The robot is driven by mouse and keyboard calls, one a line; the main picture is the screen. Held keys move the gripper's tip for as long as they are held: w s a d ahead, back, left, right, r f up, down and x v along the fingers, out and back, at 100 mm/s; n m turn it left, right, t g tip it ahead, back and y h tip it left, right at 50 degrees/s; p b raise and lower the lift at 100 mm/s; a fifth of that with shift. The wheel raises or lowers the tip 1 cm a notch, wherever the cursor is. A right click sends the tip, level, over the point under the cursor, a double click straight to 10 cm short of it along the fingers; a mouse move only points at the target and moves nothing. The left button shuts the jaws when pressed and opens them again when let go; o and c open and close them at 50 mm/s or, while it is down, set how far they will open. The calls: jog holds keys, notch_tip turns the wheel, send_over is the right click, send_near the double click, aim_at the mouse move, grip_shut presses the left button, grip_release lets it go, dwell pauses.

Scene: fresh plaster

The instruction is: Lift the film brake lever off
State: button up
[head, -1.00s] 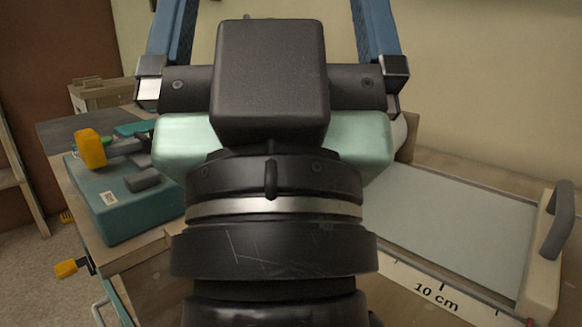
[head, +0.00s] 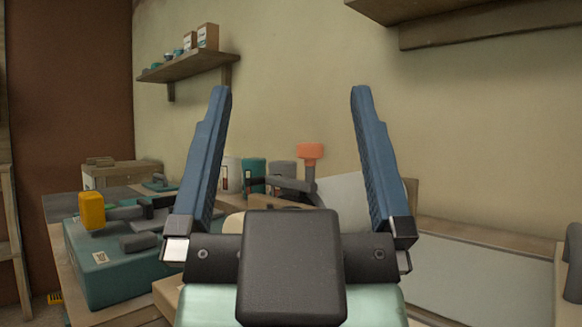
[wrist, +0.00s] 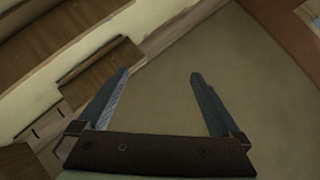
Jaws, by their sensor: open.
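My gripper (head: 290,92) is open and empty, its two blue fingers raised and wide apart in front of the wall. In the wrist view its fingers (wrist: 158,75) also stand apart with nothing between them. Beyond them, low between the fingers in the head view, an orange-red knob (head: 310,152) tops a grey post, with a dark grey arm (head: 285,184) reaching left from it. This may be the film brake lever, but I cannot be sure. My gripper does not touch it. Its lower part is hidden behind my gripper and wrist.
Teal and grey containers (head: 253,175) stand behind. A pale panel (head: 480,280) lies at right. A wall shelf (head: 187,67) hangs upper left, another (head: 480,25) upper right.

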jog(key=shift+c, duration=1.1)
jog(key=shift+w+r+p, duration=0.2)
jog(key=shift+p, duration=0.3)
jog(key=shift+c, duration=1.2)
jog(key=w+g+p, duration=0.1)
jog(key=w+p, duration=0.1)
jog(key=p, duration=0.3)
jog(key=w+r+n+g+y+p, duration=0.1)
jog(key=w+p, duration=0.1)
jog(key=p, duration=0.3)
jog(key=w+r+g+p, duration=0.1)
jog(key=w+p, duration=0.1)
jog(key=p, duration=0.2)
jog(key=shift+w+a+y+p, duration=0.25)
jog(key=shift+a+y+p, duration=0.1)
jog(key=shift+y+p, duration=0.05)
jog(key=shift+c, duration=0.3)
jog(key=m+g+h+p, duration=0.15)
jog(key=g+p, duration=0.45)
jog(key=p, duration=2.5)
send_near(311, 145)
jog(key=shift+n, duration=0.25)
jog(key=w+p, duration=0.2)
jog(key=w, duration=0.9)
jog(key=shift+w+a+r, duration=0.1)
jog(key=shift+w+r, duration=0.1)
jog(key=shift+w, duration=0.05)
